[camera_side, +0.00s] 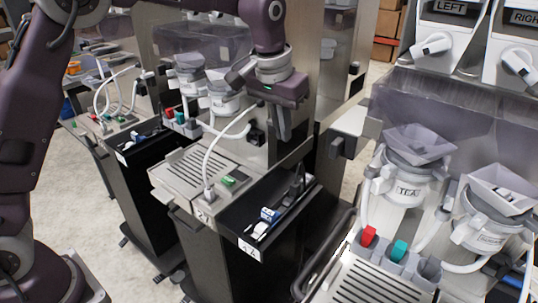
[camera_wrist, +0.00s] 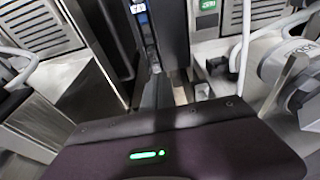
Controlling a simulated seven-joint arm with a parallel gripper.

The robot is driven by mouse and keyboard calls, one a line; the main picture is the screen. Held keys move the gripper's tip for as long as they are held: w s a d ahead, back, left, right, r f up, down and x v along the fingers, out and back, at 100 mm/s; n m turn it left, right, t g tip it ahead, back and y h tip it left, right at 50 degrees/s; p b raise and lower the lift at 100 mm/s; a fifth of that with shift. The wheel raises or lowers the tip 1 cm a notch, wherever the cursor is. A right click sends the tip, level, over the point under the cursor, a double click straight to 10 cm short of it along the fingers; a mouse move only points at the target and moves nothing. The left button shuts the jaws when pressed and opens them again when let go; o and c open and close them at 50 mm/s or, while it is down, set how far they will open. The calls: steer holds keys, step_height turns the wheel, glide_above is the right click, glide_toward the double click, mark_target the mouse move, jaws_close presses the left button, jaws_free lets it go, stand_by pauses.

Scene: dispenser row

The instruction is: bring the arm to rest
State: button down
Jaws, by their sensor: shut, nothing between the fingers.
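My gripper (camera_side: 284,135) hangs from my purple arm above the middle dispenser station, fingers pointing down and together, with nothing between them. In the wrist view the gripper body (camera_wrist: 180,150) fills the bottom, with a green light on it, and its dark fingers reach upward into the picture. The fingers are close to the station's steel side panel in the side view; I cannot tell whether they touch it.
The middle station has a drip grate (camera_side: 197,168), a white hose (camera_side: 215,150), a green button (camera_side: 229,181) and a black side tray (camera_side: 268,222). At right stand a hopper labelled TEA (camera_side: 408,190), a red block (camera_side: 368,236) and a teal block (camera_side: 399,250). Floor (camera_side: 345,180) shows between stations.

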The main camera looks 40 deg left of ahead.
steer(key=s+a+r, duration=0.4)
steer(key=s+r, duration=0.3)
steer(key=s, duration=0.3)
steer(key=s+a+f+t, duration=0.1)
steer(key=s+a, duration=0.1)
steer(key=s, duration=0.9)
steer(key=s+a+f+t, duration=0.1)
steer(key=s+a+f, duration=0.1)
steer(key=s, duration=1)
steer(key=shift+a+f+t, duration=0.15)
steer(key=shift+f+t, duration=0.05)
steer(key=shift+t, duration=0.2)
